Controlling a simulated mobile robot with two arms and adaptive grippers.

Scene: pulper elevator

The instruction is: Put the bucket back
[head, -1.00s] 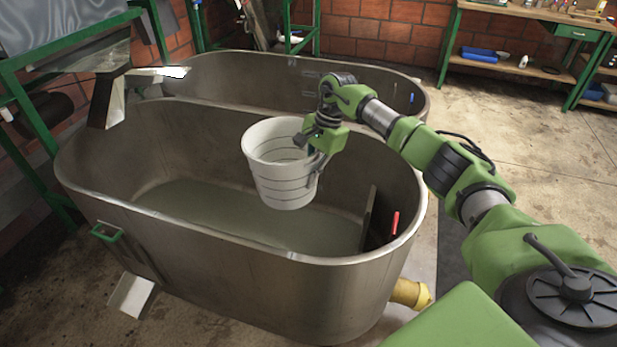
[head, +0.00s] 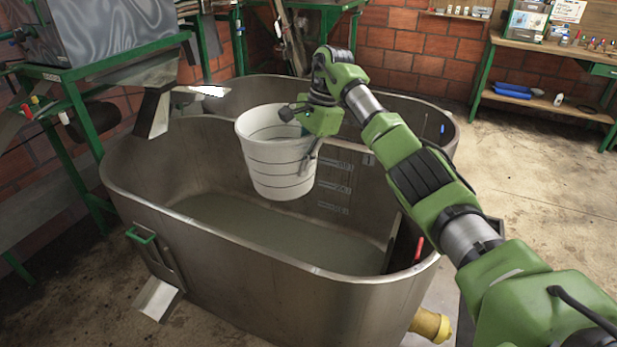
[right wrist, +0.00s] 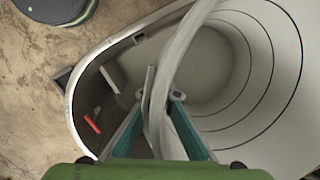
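A white bucket (head: 277,165) with dark rings hangs upright over the front steel tub (head: 230,245). My right gripper (head: 308,158) is shut on the bucket's right-hand rim. In the right wrist view, the fingers of the right gripper (right wrist: 162,102) pinch the bucket wall (right wrist: 275,105) at the rim. The bucket's pale inside shows there, with no clear contents. Greyish liquid or a grey floor lies low in the tub. My left gripper is not seen.
A second tub (head: 425,110) adjoins behind. A metal chute (head: 155,112) hangs at the tub's left, beside a green frame (head: 75,125). A red handle (head: 418,250) is at the tub's right end. A workbench (head: 545,105) stands at back right. Concrete floor at right is clear.

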